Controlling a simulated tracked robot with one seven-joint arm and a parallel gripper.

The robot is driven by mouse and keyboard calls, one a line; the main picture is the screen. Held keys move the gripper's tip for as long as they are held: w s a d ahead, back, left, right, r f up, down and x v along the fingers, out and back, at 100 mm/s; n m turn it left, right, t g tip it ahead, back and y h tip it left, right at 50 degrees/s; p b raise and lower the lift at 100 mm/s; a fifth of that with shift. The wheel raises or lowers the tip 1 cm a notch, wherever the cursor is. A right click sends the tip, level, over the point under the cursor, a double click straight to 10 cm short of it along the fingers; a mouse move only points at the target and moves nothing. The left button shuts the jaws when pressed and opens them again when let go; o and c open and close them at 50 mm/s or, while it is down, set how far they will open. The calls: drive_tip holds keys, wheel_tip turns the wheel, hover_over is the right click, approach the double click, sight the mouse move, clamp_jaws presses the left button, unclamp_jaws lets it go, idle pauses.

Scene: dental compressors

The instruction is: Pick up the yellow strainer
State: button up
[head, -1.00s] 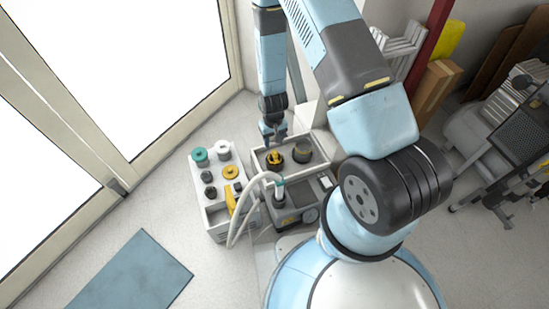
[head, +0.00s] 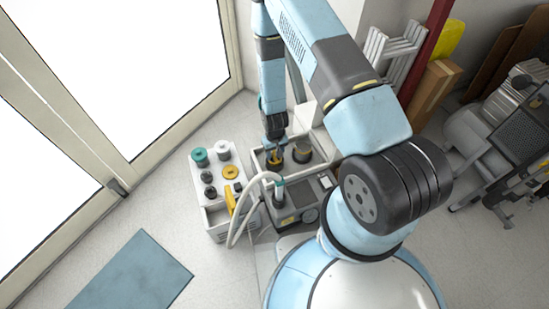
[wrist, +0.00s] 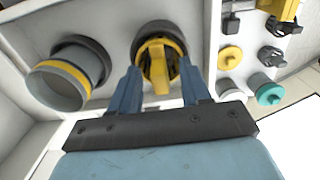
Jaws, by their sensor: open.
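The yellow strainer (wrist: 157,65) sits in a dark round holder inside a white compartment, seen in the wrist view. In the head view it shows as a small yellow spot (head: 275,158) below my gripper, partly hidden. My gripper (wrist: 164,76) is open, with one blue finger on each side of the strainer. Whether the fingers touch it cannot be told. In the head view my gripper (head: 275,150) points down over the left part of the grey tray (head: 285,173).
A grey cylinder with a yellow band (wrist: 62,84) stands close to the left finger. A white rack (head: 213,208) with teal, yellow and black parts stands left of the tray. A pale hose (head: 240,215) curves in front. A blue mat (head: 132,275) lies on open floor.

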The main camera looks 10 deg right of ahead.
clamp_jaws()
idle(0.5)
